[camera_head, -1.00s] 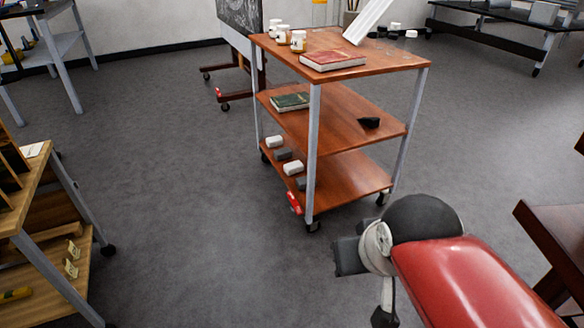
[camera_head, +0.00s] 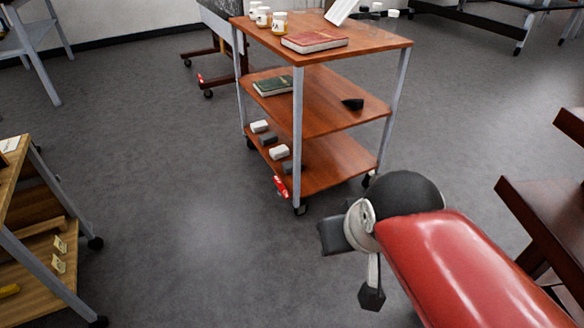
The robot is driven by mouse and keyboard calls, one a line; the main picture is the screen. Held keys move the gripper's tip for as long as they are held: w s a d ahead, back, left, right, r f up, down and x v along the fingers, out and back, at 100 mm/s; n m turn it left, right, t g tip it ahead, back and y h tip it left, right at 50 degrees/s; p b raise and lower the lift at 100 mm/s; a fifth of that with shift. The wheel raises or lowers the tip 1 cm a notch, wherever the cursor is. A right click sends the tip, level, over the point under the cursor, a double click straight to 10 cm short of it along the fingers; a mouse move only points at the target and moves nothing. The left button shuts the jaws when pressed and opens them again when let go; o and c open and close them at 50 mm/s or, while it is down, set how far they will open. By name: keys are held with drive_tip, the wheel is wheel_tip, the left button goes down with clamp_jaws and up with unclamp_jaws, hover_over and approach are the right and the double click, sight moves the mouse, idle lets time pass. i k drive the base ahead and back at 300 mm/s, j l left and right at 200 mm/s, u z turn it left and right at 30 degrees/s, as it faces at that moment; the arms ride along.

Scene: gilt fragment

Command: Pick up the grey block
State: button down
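Two dark grey blocks lie on the bottom shelf of a wooden cart, one farther back (camera_head: 268,139) and one nearer the front, partly behind the cart's leg (camera_head: 287,167). White blocks lie beside them, one at the back (camera_head: 260,126) and one in front (camera_head: 279,152). I cannot tell which grey block the task names. My arm reaches in from the lower right with a red link and dark joints. The end of my arm (camera_head: 371,297) is small and dark, in front of the cart and apart from the blocks. Its fingers cannot be made out.
The cart (camera_head: 330,170) has three shelves and metal legs. Its top holds a red book (camera_head: 314,41) and jars (camera_head: 279,22); its middle holds a green book (camera_head: 274,86) and a black object (camera_head: 352,103). A wooden shelf unit (camera_head: 35,265) stands left, a dark table (camera_head: 545,215) right. The floor between is clear.

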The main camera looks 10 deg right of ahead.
sight(271, 137)
drive_tip(key=i+j+u, duration=0.1)
drive_tip(key=i+j, duration=0.15)
drive_tip(key=i, duration=0.3)
drive_tip(key=i+j+u, duration=0.1)
drive_tip(key=i, duration=0.5)
drive_tip(key=i+j+u, duration=0.1)
drive_tip(key=i+j, duration=0.2)
drive_tip(key=i, duration=0.25)
drive_tip(key=i+j+u, duration=0.1)
drive_tip(key=i, duration=0.5)
